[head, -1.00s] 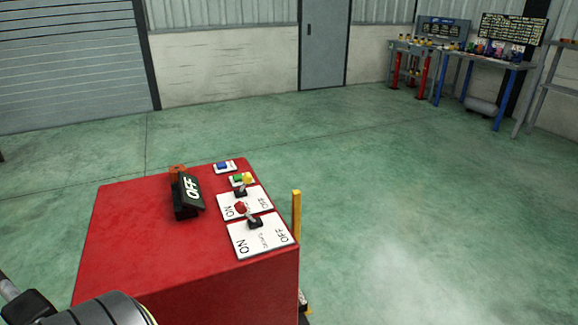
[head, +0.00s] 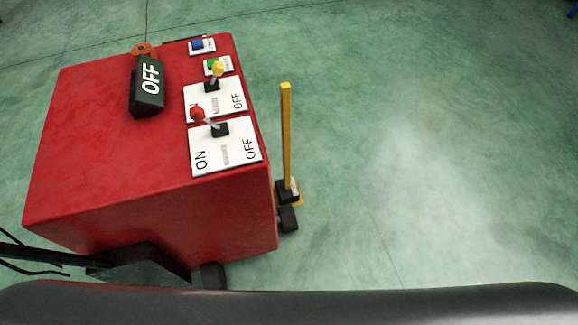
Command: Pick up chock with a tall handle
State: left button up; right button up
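The chock's tall yellow handle (head: 286,135) stands nearly upright just right of the red box in the head view. Its small black base (head: 287,191) is on the floor at the foot of the handle, close to a black foot or wheel (head: 288,218) of the box. The lower side of the base is partly hidden, and I cannot tell whether it touches the wheel. Neither of my grippers shows in the head view now.
The red box (head: 110,170) bears switch plates (head: 226,150), a black OFF sign (head: 149,85) and small buttons (head: 202,46). Black parts and cables (head: 140,262) show at its lower left. The green floor (head: 430,150) to the right is clear.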

aim_at(287, 190)
jog(key=i+l+u, duration=0.2)
jog(key=i+l, duration=0.15)
jog(key=l, duration=0.3)
jog(key=i+l+u, duration=0.1)
jog(key=l, duration=0.25)
jog(key=i+l, duration=0.2)
jog(key=l, duration=0.15)
jog(key=u, duration=0.05)
